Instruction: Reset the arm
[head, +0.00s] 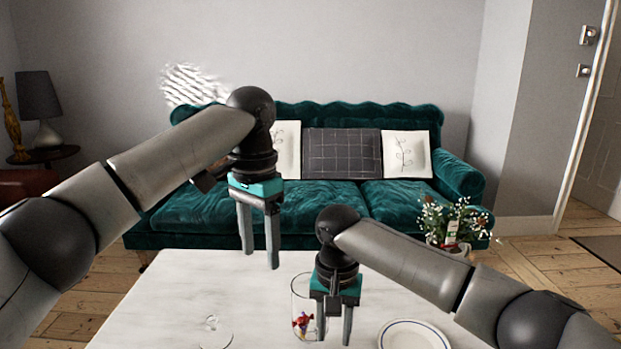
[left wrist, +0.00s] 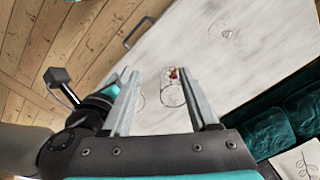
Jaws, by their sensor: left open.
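My left gripper (head: 260,260) is open and empty, its fingers pointing down above the white table (head: 180,290). In the left wrist view its two fingers (left wrist: 155,74) stand apart with nothing held between them. My right gripper (head: 334,339) points down over the table, its fingers apart and nothing seen between them. It is beside a tall clear glass (head: 299,300) with a small red thing (head: 302,321) at its bottom. One right finger overlaps the glass in the head view; I cannot tell whether they touch. The glass also shows in the left wrist view (left wrist: 172,96).
A white plate with a dark rim line (head: 415,336) lies right of my right gripper. A small clear glass item (head: 214,330) is at the front left. A green sofa (head: 330,205) stands behind the table, with a potted plant (head: 450,225) at its right. The table's left part is mostly clear.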

